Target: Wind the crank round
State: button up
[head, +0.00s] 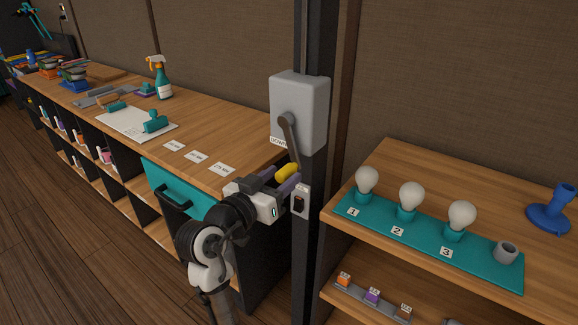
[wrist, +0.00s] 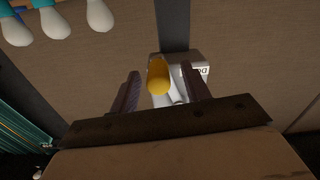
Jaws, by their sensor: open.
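A grey crank box (head: 302,108) is mounted on the dark post. Its dark crank arm (head: 289,137) points down and slightly right, ending in a yellow handle (head: 287,172). My gripper (head: 283,180) is at the handle, coming from the lower left. In the wrist view, the yellow handle (wrist: 158,77) sits between the two open fingers of my gripper (wrist: 160,92), with a gap on each side. The grey box (wrist: 182,70) shows behind it, with a partly readable label (wrist: 204,72). The far part of the crank arm is hidden in the wrist view.
A switch plate (head: 300,202) is on the post just below the handle. A shelf at right holds a teal strip (head: 375,226) with bulbs (head: 411,195). A wooden counter (head: 221,128) with a teal drawer (head: 180,190) stands at left.

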aim_at(288, 170)
jog(key=shift+x, duration=1.7)
grip_shut()
